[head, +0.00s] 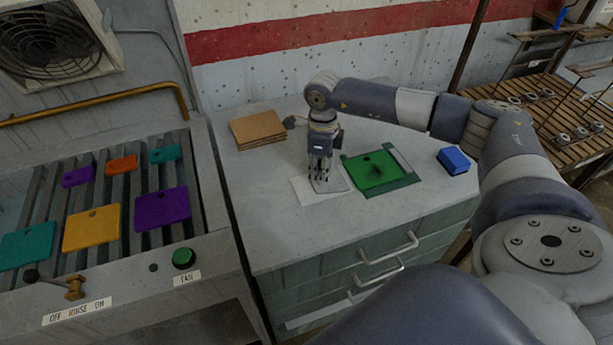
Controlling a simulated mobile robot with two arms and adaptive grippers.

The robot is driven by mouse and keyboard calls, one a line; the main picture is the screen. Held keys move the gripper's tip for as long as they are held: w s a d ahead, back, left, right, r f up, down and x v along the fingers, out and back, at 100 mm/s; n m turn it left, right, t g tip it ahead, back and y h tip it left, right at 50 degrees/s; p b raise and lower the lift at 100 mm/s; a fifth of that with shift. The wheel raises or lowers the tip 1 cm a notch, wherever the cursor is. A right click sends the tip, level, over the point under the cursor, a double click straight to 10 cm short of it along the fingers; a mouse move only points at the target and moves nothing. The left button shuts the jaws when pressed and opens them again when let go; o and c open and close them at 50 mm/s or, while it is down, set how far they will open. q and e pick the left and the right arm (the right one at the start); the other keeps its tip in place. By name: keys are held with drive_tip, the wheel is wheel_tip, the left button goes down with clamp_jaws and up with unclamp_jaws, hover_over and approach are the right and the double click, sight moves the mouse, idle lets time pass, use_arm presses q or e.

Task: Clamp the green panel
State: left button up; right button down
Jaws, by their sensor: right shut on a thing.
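The green panel (371,168), with a dark hole near its top, lies on the counter in a dark green holder (404,183). A pale grey bar (401,159) lies along the panel's right side. My right gripper (320,183) points straight down just left of the panel, over a white sheet. It is shut on a small pale grey piece (339,182) low at its fingers; the fingers hide much of this piece, and I cannot tell its full shape. My left gripper is not in view.
A blue block (453,161) sits right of the panel, and stacked brown boards (258,129) lie at the back left of the counter (270,225). The counter's front left is clear. A slatted rack (115,215) with several coloured panels stands at left.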

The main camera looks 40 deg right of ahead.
sight(334, 180)
drive_tip(key=d, duration=0.2)
drive_tip(key=s+d, duration=0.1)
drive_tip(key=shift+d, duration=0.4)
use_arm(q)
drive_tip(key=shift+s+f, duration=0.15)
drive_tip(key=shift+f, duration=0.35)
use_arm(e)
drive_tip(key=shift+w+r, duration=0.1)
drive_tip(key=c, duration=1.6)
unclamp_jaws()
drive_tip(key=shift+o, duration=1.3)
drive_tip(key=shift+w, duration=0.1)
drive_tip(key=shift+d, duration=0.1)
drive_tip(key=shift+s, duration=0.3)
wheel_tip(334, 180, up, 12)
